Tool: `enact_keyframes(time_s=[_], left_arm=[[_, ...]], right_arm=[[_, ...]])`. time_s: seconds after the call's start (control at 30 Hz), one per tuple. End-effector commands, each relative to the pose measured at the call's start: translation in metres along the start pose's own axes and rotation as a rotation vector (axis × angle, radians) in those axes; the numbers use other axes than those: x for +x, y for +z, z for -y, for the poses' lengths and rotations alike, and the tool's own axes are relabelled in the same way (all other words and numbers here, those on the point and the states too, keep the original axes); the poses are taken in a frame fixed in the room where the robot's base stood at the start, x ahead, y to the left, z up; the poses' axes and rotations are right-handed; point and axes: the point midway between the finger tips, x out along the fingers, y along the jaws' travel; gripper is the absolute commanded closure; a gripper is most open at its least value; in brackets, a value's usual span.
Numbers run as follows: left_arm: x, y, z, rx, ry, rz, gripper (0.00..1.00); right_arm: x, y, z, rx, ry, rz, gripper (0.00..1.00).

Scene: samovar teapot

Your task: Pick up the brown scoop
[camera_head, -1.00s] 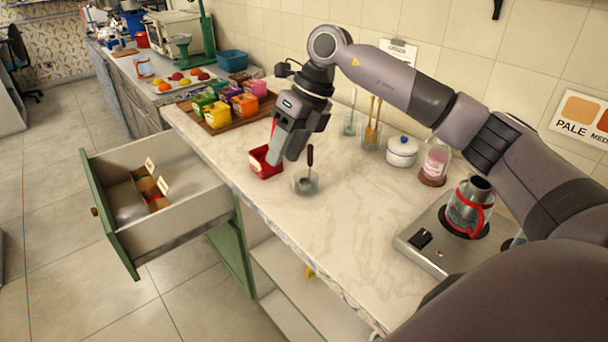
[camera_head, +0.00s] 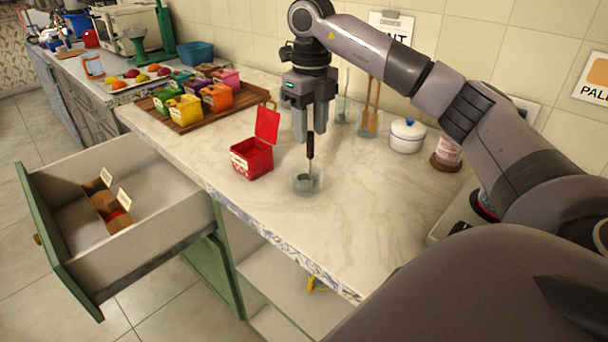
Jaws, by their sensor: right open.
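The brown scoop (camera_head: 310,147) stands upright in a small clear glass (camera_head: 294,184) on the counter, its dark brown handle pointing up. My right gripper (camera_head: 310,136) is open and points straight down, with its fingertips around or just behind the top of the handle. I cannot tell whether the fingers touch the handle. The scoop's lower end is inside the glass and shows only dimly. My left gripper is not in view.
A red box (camera_head: 252,160) with its lid up stands left of the glass. Colourful boxes sit on a wooden tray (camera_head: 190,124) behind it. A white pot (camera_head: 407,137) and a jar of utensils (camera_head: 369,122) stand at the right. A drawer (camera_head: 75,255) is open at the left.

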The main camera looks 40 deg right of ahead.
Motion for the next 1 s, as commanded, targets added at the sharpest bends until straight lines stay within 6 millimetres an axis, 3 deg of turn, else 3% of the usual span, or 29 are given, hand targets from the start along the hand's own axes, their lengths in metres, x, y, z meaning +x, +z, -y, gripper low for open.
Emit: enact_keyframes(time_s=[0.3,0.57,0.6,0.73,1.0], left_arm=[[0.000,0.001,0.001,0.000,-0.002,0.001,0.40],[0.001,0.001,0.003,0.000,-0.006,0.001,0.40],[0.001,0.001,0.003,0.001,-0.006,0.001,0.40],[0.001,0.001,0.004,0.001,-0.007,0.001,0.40],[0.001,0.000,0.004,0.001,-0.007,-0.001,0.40]], right_arm=[[0.044,-0.002,0.001,0.000,0.000,-0.002,0.56],[0.049,-0.002,0.000,-0.001,0.000,0.000,0.56],[0.049,-0.002,0.000,-0.001,0.000,0.000,0.60],[0.048,-0.002,0.000,-0.001,0.000,0.000,1.00],[0.048,-0.002,0.000,-0.001,0.001,0.000,1.00]])
